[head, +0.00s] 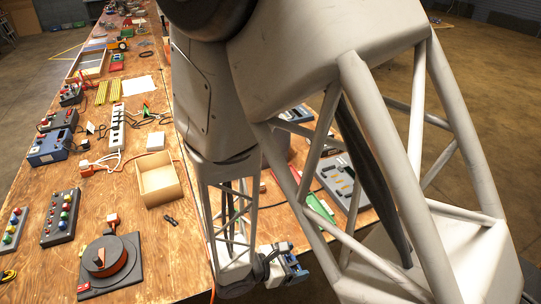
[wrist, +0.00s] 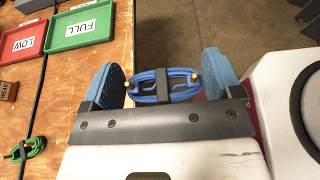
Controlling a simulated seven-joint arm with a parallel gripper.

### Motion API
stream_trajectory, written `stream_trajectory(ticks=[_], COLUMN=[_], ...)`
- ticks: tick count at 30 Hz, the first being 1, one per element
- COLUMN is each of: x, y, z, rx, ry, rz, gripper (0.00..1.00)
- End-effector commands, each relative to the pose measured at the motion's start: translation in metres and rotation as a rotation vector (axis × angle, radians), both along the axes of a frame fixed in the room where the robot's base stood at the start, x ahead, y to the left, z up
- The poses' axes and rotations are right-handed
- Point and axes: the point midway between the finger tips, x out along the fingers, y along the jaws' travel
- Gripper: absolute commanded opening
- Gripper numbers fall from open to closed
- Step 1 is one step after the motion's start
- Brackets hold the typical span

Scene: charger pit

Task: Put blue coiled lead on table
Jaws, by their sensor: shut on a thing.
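In the wrist view a blue coiled lead (wrist: 150,95) with a dark tie around its middle and yellowish ends sits between the two blue fingers of my gripper (wrist: 164,76). The gripper is shut on it. In the head view my gripper (head: 287,268) is at the lower middle, just off the front edge of the wooden table (head: 155,235); I cannot make out the lead there. In the wrist view the lead is held to the right of the table's edge (wrist: 85,80), with floor behind it.
In the wrist view a green tray marked FULL (wrist: 82,41), a red tray marked LOW (wrist: 22,52) and a green coiled lead (wrist: 28,149) lie on the table. In the head view an open wooden box (head: 143,190) and a round reel device (head: 108,260) stand left of my arm.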

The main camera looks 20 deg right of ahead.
Motion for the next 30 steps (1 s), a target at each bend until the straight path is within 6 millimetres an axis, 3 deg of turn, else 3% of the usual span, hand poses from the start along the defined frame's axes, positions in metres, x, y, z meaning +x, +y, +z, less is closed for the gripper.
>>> stream_trajectory(ticks=[6,20,26,30], x=[-0.001,0.002,0.019,0.041], y=[0.000,0.000,-0.003,-0.007], z=[-0.013,-0.014,-0.016,-0.018], rx=[-0.001,0.000,0.000,0.000], ry=[0.001,0.000,0.001,0.000], rz=[-0.001,-0.001,-0.002,-0.003], gripper=[0.60,0.60,0.60,0.60])
